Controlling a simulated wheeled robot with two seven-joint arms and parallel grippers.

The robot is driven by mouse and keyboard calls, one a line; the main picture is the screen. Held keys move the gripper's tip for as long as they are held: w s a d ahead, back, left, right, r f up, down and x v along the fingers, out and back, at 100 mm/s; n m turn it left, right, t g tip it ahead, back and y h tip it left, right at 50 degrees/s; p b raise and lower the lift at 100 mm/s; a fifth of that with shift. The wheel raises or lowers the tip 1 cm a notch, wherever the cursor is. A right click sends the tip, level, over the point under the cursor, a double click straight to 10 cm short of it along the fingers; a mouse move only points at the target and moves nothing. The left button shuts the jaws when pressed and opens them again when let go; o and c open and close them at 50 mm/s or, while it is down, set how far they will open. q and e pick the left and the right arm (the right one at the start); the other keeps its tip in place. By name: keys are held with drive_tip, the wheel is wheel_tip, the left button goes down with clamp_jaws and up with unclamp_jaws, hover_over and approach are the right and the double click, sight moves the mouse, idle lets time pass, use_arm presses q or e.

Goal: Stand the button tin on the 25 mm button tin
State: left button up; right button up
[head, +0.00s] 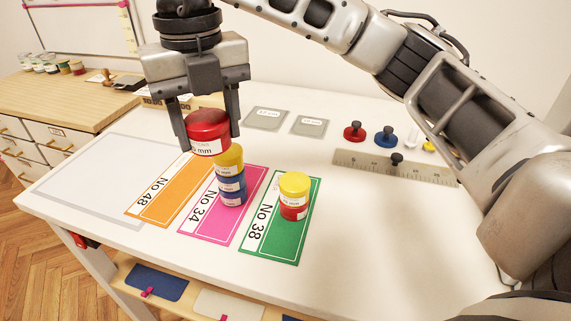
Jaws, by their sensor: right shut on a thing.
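My right gripper (211,127) is shut on a red button tin (208,122) with a white label; "mm" shows, but its number is not readable. The tin is upright, over the far end of the orange No 48 card (168,199), and looks held above the table. Just right of it, a stack with a yellow tin (229,158) over blue tins (231,188) stands on the pink No 34 card (212,231). On the green No 38 card (275,245), a yellow tin (294,184) tops a red tin (294,208). I cannot read which is 25 mm. My left gripper is not in view.
Grey labelled plates (266,119) lie behind the cards. A ruler (395,166) and red (354,131) and blue (386,136) knobbed pieces lie to the right. The white table (370,245) is clear at front right. A wooden cabinet (60,105) stands at left.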

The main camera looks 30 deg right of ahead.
drive_tip(key=d+f, duration=0.4)
drive_tip(key=d, duration=0.4)
hover_over(295, 181)
drive_tip(key=a, duration=0.1)
wheel_tip(295, 181, down, 4)
drive_tip(key=shift+a+f, duration=0.1)
drive_tip(key=shift+f, duration=0.05)
drive_tip(key=shift+d+f, duration=0.3)
drive_tip(key=shift+f, duration=0.05)
drive_tip(key=f, duration=0.3)
drive_tip(key=shift+s+d+f, duration=0.1)
drive_tip(key=shift+d+f, duration=0.05)
drive_tip(key=shift+d, duration=0.15)
drive_tip(key=shift+f, duration=0.2)
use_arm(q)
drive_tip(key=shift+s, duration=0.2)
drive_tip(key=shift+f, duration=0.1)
use_arm(e)
drive_tip(key=shift+f, duration=0.1)
